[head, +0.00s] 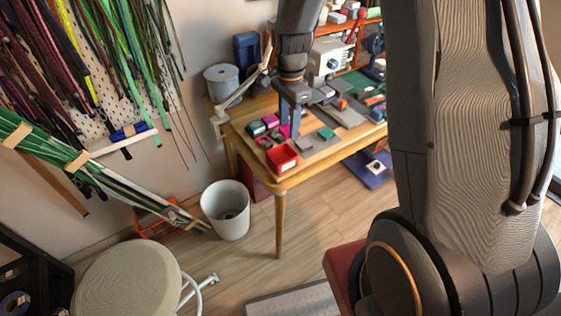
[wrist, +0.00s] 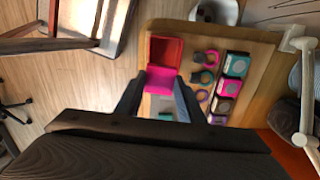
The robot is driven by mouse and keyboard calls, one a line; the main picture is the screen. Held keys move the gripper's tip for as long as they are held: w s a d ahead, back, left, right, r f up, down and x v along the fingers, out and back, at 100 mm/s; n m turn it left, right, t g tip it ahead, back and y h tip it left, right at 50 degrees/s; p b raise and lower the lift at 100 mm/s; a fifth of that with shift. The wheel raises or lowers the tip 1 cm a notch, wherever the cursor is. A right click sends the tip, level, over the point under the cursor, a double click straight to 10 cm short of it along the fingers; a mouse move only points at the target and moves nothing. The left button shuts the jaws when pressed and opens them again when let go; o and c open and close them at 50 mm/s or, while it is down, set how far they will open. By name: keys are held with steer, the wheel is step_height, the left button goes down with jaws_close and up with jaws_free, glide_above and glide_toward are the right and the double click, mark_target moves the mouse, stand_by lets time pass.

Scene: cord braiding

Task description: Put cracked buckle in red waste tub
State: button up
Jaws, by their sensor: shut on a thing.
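The red waste tub (head: 283,158) sits at the near corner of the wooden table. In the wrist view the tub (wrist: 178,50) shows its open inside just beyond my fingertips. My gripper (wrist: 160,82) points down over the table and is shut on a magenta piece (wrist: 160,79), which I take to be the buckle; no crack can be made out. The piece overlaps the tub's near edge in the wrist view, and its height above the table is unclear. In the head view my gripper (head: 290,130) is behind the tub, over the tabletop.
Several small boxes (wrist: 228,87) stand in a row right of the tub, with loose buckles (wrist: 203,77) between. A light-coloured lamp arm (wrist: 307,95) stands at the table's side. A white bin (head: 226,210) is on the floor beside the table.

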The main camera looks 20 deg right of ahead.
mark_target(288, 129)
steer(key=shift+f+b, duration=1.1)
steer(key=shift+f, duration=0.6)
steer(key=o, duration=1.1)
steer(key=shift+r+b, duration=0.75)
steer(key=shift+r, duration=3.2)
